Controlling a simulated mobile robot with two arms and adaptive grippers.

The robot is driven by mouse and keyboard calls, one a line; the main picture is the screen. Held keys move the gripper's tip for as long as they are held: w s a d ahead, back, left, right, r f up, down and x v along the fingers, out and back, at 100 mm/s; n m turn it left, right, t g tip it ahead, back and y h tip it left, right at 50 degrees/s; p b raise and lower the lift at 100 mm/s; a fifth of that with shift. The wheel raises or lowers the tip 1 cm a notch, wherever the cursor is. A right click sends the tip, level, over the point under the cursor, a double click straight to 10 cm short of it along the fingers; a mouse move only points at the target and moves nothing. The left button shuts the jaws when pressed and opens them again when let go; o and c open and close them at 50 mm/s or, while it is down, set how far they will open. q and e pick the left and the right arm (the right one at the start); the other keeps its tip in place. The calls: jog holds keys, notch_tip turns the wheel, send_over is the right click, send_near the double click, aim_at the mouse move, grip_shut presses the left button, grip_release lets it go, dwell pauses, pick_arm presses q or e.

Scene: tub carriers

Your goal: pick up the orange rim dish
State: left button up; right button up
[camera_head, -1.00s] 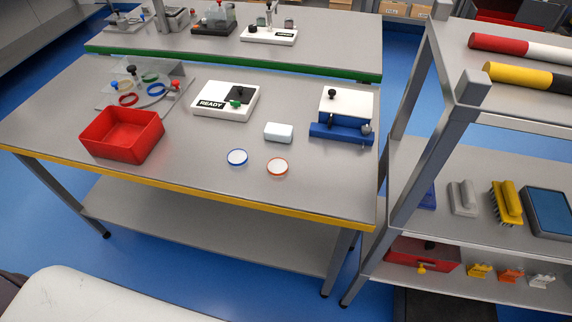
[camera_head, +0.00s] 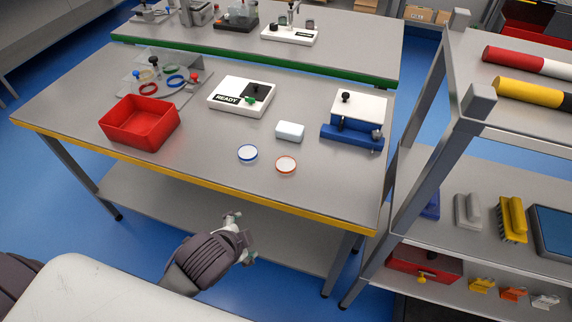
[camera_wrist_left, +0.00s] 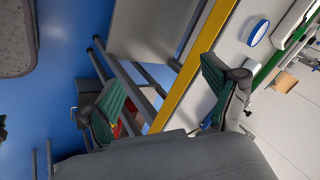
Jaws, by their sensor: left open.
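The orange rim dish (camera_head: 286,165) is a small, shallow white dish with an orange rim. It lies flat near the front edge of the table in the head view. I cannot make it out in the left wrist view. A similar blue rim dish (camera_head: 247,153) lies just left of it and also shows in the left wrist view (camera_wrist_left: 258,33). My left gripper (camera_head: 242,238) is open and empty, in front of the table's yellow edge and apart from both dishes. Its green-padded fingers show spread in the left wrist view (camera_wrist_left: 163,75). My right gripper is not in view.
On the table (camera_head: 205,168) are a red bin (camera_head: 140,124), a white READY box (camera_head: 240,94), a white block (camera_head: 289,131) behind the dishes and a blue-and-white fixture (camera_head: 355,122). A shelf rack (camera_head: 435,150) stands at the right. The tabletop around the dishes is clear.

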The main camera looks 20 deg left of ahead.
pick_arm(q)
jog(key=w+d+r+m+t+h, duration=0.1)
jog(key=w+r+m+t, duration=0.35)
jog(key=w+m, duration=0.65)
jog(key=m+t+h+p, duration=0.1)
jog(key=m+h, duration=0.2)
jog(key=m, duration=1.5)
send_near(284, 166)
jog(key=w, duration=0.3)
jog(key=shift+d, duration=0.25)
jog(key=shift+s+f+x, duration=0.1)
jog(key=shift+f+x, duration=0.1)
jog(key=shift+x, duration=0.85)
jog(key=shift+s+f+x, duration=0.1)
jog(key=shift+f+x, duration=0.05)
jog(key=shift+x, duration=0.9)
jog(key=shift+s+f+x, duration=0.1)
jog(key=shift+f+x, duration=0.1)
jog(key=shift+x, duration=0.85)
jog(key=shift+c, duration=1.3)
jog(key=c, duration=0.9)
